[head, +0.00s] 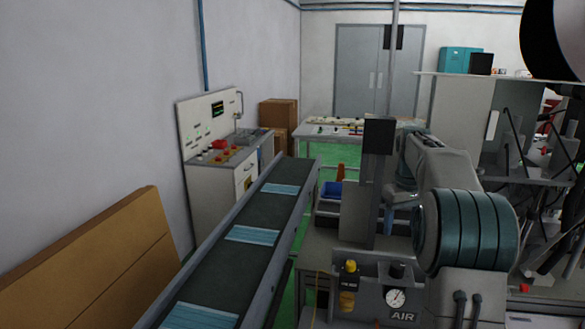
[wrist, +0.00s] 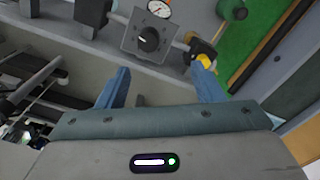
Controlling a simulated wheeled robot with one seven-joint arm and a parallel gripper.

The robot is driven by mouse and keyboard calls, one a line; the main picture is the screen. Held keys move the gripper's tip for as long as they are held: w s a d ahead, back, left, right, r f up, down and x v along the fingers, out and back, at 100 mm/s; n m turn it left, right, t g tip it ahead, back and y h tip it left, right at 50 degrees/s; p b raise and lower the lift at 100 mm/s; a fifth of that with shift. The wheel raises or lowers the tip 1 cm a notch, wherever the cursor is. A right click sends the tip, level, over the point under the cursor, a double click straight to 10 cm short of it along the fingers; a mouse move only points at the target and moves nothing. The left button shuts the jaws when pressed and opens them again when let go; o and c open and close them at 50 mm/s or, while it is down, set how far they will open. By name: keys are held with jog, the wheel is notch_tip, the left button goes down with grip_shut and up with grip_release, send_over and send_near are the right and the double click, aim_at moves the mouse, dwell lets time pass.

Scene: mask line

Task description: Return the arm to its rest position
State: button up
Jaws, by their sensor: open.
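My gripper (wrist: 160,78) shows in the wrist view with two blue fingers spread apart and nothing between them. Its fingers hang down in the head view (head: 389,218), to the right of a dark upright post. My grey arm with its teal banded joint fills the right of the head view. The control panel (head: 373,272) is in front of and below the fingers. It carries a yellow-topped knob (head: 350,268), a black regulator knob (wrist: 148,39) and a round gauge (head: 397,298). The yellow knob shows beyond one fingertip in the wrist view (wrist: 204,60); I cannot tell whether they touch.
A conveyor (head: 268,208) with several blue masks (head: 252,234) runs along the left of the panel. The dark post (head: 377,180) stands close to the fingers. A console (head: 222,150) is by the left wall, and a table (head: 345,132) is at the back. Green floor shows between.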

jog(key=s+a+r+m+t, duration=0.1)
jog(key=s+a, duration=0.4)
jog(key=s, duration=0.3)
jog(key=s+a+r+t, duration=0.1)
jog(key=s+a+r, duration=0.1)
jog(key=s+a, duration=0.45)
jog(key=s+a+f, duration=0.2)
jog(key=s+f, duration=0.2)
jog(key=s, duration=0.5)
jog(key=s+a+f+m+t, duration=0.1)
jog(key=s+f, duration=0.3)
jog(key=s, duration=0.4)
jog(key=shift+s+a+f+m, duration=0.3)
jog(key=shift+s+a, duration=0.1)
jog(key=shift+a, duration=0.5)
jog(key=c, duration=0.5)
jog(key=shift+d, duration=0.15)
jog(key=shift+c, duration=0.2)
